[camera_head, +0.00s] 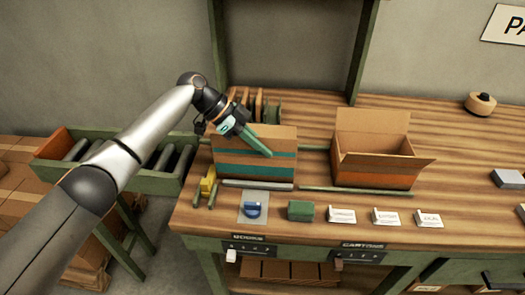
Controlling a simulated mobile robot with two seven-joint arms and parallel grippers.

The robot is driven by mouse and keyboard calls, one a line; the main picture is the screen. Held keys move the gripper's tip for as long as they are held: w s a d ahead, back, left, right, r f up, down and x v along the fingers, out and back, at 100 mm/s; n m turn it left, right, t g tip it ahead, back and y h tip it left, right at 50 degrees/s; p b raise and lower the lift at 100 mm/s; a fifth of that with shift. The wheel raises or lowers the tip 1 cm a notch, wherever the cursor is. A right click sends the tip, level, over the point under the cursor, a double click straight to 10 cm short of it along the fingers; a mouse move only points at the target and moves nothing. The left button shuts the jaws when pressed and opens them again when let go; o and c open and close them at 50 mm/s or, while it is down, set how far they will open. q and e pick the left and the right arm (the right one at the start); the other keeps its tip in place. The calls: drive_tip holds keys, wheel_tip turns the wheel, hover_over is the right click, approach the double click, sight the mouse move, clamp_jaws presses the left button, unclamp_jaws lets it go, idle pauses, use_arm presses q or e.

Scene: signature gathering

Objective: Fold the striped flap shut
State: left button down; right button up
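A cardboard box (282,142) stands on the left part of the wooden bench. Two teal bands cross the striped panel (230,170) on its near side; I cannot tell the flap apart from the box wall here. My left gripper (268,154) reaches in from the upper left. Its long green fingers slant down to the right in front of the striped panel, and I cannot tell if they touch it. The fingers look close together, and any gap between them is not clear. My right gripper is not in view.
An open cardboard box (375,174) with raised flaps stands to the right. A yellow item (208,182), a blue stamp-like item (252,209), a green block (301,210) and several white cards line the front. A tape roll (480,103) sits far right. Bench surface around it is clear.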

use_arm(q)
drive_tip(key=shift+w+f+n+g+b, duration=0.1)
drive_tip(key=shift+w+n+g+b, duration=0.15)
drive_tip(key=shift+g+b, duration=0.5)
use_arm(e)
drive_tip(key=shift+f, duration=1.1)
